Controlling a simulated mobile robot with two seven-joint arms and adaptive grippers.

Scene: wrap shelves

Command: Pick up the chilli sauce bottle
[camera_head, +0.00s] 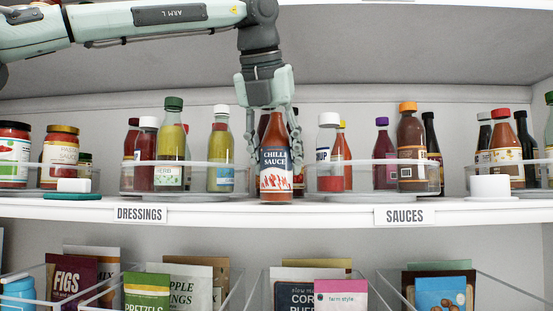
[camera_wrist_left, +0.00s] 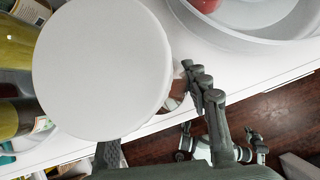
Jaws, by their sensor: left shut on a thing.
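The chilli sauce bottle (camera_head: 276,172), red with a dark blue and white label, is upright at the front of the white shelf, between two clear-walled round trays. Its base appears to be at shelf level; I cannot tell whether it touches. My left gripper (camera_head: 273,140) comes down from above and is shut on it, with a finger on each side. The gripper hides the bottle's top in the head view. In the left wrist view a large white disc, apparently the cap, hides most of the bottle; a gripper finger (camera_wrist_left: 207,90) shows beside it.
The left round tray (camera_head: 135,178) holds several dressing bottles, and the right round tray (camera_head: 330,183) holds several sauce bottles, both close beside the gripper. Jars stand far left. A white round container (camera_head: 489,187) stands right. Bins of packets fill the shelf below.

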